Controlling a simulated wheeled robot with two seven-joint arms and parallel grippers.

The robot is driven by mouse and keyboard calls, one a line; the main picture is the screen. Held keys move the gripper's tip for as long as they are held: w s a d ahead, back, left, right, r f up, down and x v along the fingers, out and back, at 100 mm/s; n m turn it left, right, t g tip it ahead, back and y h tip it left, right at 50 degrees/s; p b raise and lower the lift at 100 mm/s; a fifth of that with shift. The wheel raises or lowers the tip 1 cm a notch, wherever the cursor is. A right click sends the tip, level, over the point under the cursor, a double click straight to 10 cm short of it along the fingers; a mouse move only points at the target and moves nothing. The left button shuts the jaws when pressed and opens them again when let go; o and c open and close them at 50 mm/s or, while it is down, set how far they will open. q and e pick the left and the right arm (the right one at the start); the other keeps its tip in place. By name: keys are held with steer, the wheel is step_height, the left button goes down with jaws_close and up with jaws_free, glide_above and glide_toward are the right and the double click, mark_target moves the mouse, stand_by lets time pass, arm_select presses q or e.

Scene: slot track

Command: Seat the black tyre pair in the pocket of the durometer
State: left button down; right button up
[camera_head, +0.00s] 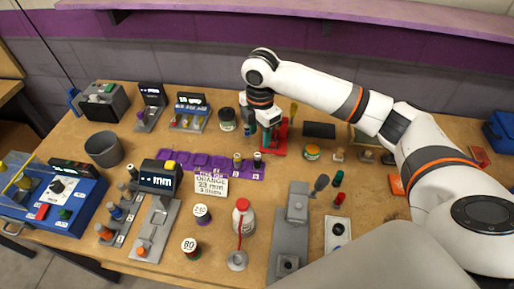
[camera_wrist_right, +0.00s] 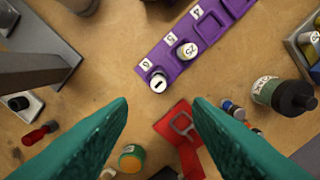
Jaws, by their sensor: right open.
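My right gripper (camera_head: 267,133) hangs over the middle of the bench. In the right wrist view its teal fingers (camera_wrist_right: 158,112) are spread with nothing between them. In the wrist view the end piece (camera_wrist_right: 158,81) is just ahead of the fingers. I cannot tell for sure which piece is the black tyre pair. A grey instrument (camera_head: 292,218) with a lever and square pocket may be the durometer. My left gripper is not in view.
A red stand (camera_wrist_right: 182,122) with a square opening lies close by the right finger. A dark bottle (camera_wrist_right: 288,95) stands right of it. A red-and-white bottle (camera_head: 243,217), a white sign (camera_head: 211,188) and grey display devices crowd the bench. Bare wood shows between them.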

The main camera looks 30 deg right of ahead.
mark_target(258, 154)
steer(key=f, duration=0.5)
steer(key=shift+s+a+f+p, duration=0.1)
steer(key=shift+s+a+p, duration=0.05)
steer(key=shift+s+p, duration=0.2)
steer(key=shift+w+f, duration=0.15)
steer(key=shift+f, duration=0.45)
steer(key=f, duration=0.1)
steer(key=f+p, duration=0.1)
steer(key=f, duration=0.1)
steer(key=shift+a+f, duration=0.2)
steer(key=shift+f, duration=0.7)
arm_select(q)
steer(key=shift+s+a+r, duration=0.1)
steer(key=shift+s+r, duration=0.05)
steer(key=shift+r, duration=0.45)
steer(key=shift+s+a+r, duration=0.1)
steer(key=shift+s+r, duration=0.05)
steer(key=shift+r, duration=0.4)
arm_select(e)
jaws_close()
